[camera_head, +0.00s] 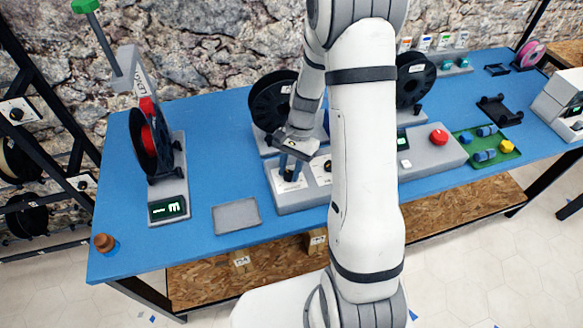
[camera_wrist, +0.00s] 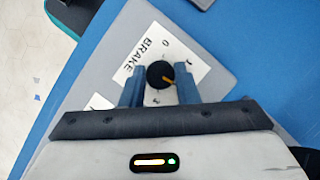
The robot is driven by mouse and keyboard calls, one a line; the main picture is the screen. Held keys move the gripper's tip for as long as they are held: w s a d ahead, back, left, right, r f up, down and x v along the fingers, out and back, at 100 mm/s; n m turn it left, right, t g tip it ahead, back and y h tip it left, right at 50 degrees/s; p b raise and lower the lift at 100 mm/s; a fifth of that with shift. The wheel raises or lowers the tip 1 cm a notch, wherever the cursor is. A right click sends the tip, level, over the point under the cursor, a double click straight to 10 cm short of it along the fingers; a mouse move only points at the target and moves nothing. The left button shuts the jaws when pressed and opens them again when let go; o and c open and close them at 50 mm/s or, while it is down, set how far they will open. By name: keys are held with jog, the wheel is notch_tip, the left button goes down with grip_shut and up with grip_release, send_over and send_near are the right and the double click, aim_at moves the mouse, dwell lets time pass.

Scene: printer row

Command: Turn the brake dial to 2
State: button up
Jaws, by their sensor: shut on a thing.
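The brake dial (camera_wrist: 156,74) is a small black knob with an orange pointer on a white label (camera_wrist: 143,53) reading BRAKE. In the wrist view the pointer aims right and slightly down, towards my right-hand finger. A 0 shows above the knob, a mark at upper right is partly legible, and what looks like a 3 shows below. No 2 can be read; that part of the label is behind the finger. My gripper (camera_wrist: 158,86) is shut on the knob, one blue finger on each side. In the head view my gripper (camera_head: 291,172) is down at the grey panel (camera_head: 292,204).
Black spools (camera_head: 268,97) stand behind the panel. A spool stand with a small screen (camera_head: 168,208) is at left, with an empty grey tray (camera_head: 237,215) beside it. A red button (camera_head: 439,137) and green tray (camera_head: 506,157) are at right. Blue tabletop is clear around the grey tray.

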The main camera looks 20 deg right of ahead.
jog(key=shift+m, duration=0.3)
dwell(1.7)
jog(key=o, duration=1)
jog(key=v, duration=0.7)
jog(key=shift+d+r, duration=0.2)
jog(key=shift+r, duration=0.15)
